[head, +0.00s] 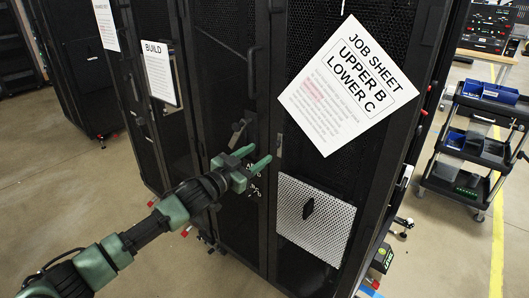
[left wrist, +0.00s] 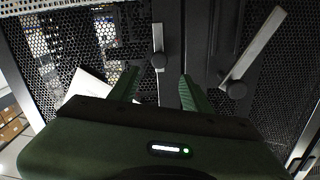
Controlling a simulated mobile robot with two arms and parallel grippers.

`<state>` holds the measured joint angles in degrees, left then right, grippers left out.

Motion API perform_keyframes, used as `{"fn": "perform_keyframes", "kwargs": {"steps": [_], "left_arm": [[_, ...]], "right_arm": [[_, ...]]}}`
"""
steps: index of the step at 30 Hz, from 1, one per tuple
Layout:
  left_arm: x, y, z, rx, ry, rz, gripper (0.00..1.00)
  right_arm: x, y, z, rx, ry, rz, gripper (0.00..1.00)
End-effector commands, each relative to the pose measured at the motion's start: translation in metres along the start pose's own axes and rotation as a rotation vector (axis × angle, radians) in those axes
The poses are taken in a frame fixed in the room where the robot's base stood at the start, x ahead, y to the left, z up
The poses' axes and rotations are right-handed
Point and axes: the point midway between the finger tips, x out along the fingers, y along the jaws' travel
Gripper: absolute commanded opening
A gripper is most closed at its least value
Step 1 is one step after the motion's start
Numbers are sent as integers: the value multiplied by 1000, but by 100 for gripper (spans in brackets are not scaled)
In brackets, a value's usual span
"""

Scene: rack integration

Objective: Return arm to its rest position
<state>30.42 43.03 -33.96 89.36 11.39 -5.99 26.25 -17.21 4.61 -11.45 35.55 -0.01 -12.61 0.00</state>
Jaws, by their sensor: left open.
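My left arm comes in from the lower left in the head view. Its green gripper (head: 259,157) is open and empty, in front of the black rack doors near the door latches. In the left wrist view the two fingers (left wrist: 157,88) are spread apart with nothing between them. One grey latch lever (left wrist: 158,45) stands upright just beyond the fingers, and another lever (left wrist: 254,45) slants to the right. In the head view a dark lever (head: 238,132) juts out just above the gripper. Contact with the doors cannot be told. My right gripper is out of view.
A tilted job sheet (head: 347,85) reads "UPPER B LOWER C" on the mesh rack door (head: 310,25). A white perforated panel (head: 315,222) with a black handle shows low on the right. A cart (head: 470,150) with blue bins stands right. Floor is clear at left.

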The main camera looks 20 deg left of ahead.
Motion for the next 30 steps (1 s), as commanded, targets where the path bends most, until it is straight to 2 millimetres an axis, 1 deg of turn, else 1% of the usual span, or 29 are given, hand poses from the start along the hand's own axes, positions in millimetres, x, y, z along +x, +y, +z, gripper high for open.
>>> {"fn": "perform_keyframes", "kwargs": {"steps": [1, 4, 17, 19, 20, 23, 26, 27, 29, 30], "left_arm": [[-5, 0, 1, 0, -1, 1, 48], [-9, 0, -1, 0, 1, 1, 48], [-10, 0, 0, 0, 0, 0, 48], [-10, 0, 6, -3, -9, -3, 48], [-10, 0, 13, -5, -19, -7, 48], [-13, 1, 54, -20, -80, -31, 48], [-24, 5, 119, -42, -180, -65, 48], [-31, 8, 149, -51, -227, -79, 48], [-45, 16, 193, -63, -298, -97, 48], [-56, 21, 221, -71, -345, -108, 48]], "right_arm": [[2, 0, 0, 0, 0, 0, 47], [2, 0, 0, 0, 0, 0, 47], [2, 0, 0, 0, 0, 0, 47], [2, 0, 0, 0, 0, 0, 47], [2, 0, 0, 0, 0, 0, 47], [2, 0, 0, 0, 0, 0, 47], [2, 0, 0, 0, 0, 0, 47], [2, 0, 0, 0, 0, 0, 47], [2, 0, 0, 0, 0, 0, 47], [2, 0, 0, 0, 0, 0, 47]]}}
